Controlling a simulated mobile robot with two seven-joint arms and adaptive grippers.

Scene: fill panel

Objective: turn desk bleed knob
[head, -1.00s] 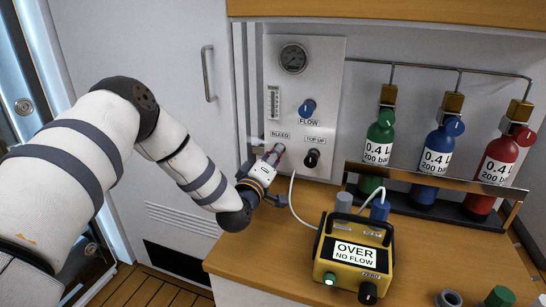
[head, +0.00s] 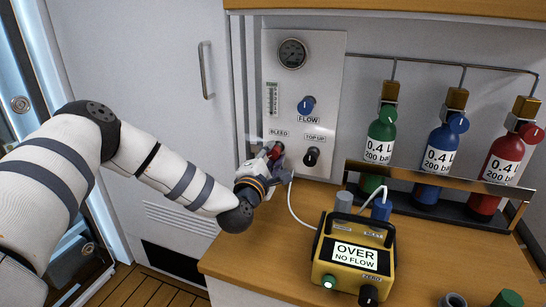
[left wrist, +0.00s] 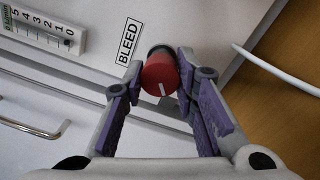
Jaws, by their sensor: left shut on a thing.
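The red bleed knob (head: 277,150) is on the white panel (head: 330,80), under the BLEED label. It also shows in the left wrist view (left wrist: 159,72), with a white pointer line on its face. My left gripper (head: 272,160) is at the knob, its two fingers on either side of it, shut on it. In the left wrist view the purple-padded fingers (left wrist: 164,78) flank the knob. My right gripper is not in view.
A blue FLOW knob (head: 306,105) and a black TOP UP knob (head: 311,156) are close by on the panel. A yellow meter (head: 325,268) reading OVER NO FLOW stands on the wooden desk (head: 250,255). A white hose (head: 291,205) runs near my gripper. Green, blue and red bottles stand at right.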

